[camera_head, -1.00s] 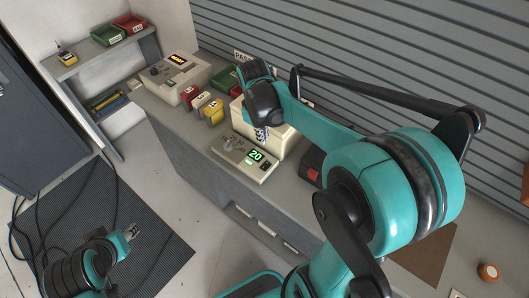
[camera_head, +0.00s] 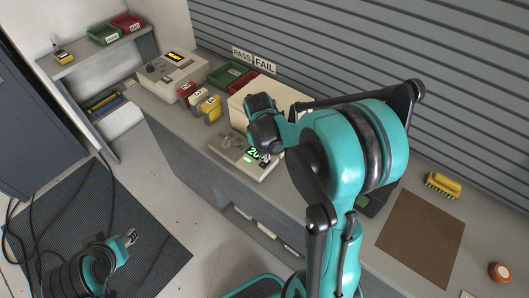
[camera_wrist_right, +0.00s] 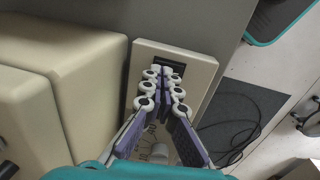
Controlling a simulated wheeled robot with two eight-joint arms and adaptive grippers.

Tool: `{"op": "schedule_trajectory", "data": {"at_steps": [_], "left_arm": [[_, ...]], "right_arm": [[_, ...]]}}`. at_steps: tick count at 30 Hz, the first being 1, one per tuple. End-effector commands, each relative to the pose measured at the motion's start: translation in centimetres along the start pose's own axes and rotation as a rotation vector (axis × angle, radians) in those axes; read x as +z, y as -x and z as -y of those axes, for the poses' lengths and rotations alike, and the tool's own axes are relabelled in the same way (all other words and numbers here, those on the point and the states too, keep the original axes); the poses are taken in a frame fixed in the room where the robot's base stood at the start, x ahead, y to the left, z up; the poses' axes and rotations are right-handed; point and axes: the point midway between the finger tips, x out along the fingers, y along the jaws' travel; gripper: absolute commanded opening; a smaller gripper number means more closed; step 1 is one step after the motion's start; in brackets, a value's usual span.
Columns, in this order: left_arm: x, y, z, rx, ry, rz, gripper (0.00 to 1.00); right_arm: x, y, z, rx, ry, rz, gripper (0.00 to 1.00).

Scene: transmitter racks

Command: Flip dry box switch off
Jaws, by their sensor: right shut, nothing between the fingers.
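A low cream control unit (camera_head: 262,172) with a lit green display (camera_head: 254,153) and a knob (camera_head: 227,141) sits on the bench. It stands in front of a larger cream box (camera_head: 285,98). I cannot tell which part is the dry box switch. My right gripper (camera_head: 264,157) is over the unit's right part and partly covers the display. In the right wrist view the unit's panel (camera_wrist_right: 204,72) lies below the gripper (camera_wrist_right: 163,77), whose fingertips are together and empty near a dark window; contact cannot be told. My left gripper (camera_head: 130,237) is low at left, away from the bench, its opening too small to tell.
Another cream instrument (camera_head: 172,75) with an orange display stands farther left. Red, white and yellow blocks (camera_head: 209,108) and green and red bins (camera_head: 262,80) are nearby.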

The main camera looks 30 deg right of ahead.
Motion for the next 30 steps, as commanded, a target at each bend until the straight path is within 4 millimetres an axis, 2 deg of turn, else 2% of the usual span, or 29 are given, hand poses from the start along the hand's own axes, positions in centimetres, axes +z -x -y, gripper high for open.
{"op": "schedule_trajectory", "data": {"at_steps": [10,14,20,30], "left_arm": [[0.0,-0.1,0.0,0.000,0.000,0.000,0.40],[0.5,-0.7,0.0,0.000,0.000,0.000,0.40],[0.3,-0.5,0.0,0.000,0.000,0.000,0.40],[0.2,-0.4,0.0,0.000,0.000,0.000,0.40]], "right_arm": [[0.0,-0.1,0.0,0.000,0.000,0.000,0.00],[0.0,-1.1,-0.3,-0.008,-0.002,0.001,0.00],[0.0,-0.8,-0.2,-0.007,-0.001,0.001,0.00],[0.0,-0.6,1.1,-0.010,0.002,0.001,0.00]]}}
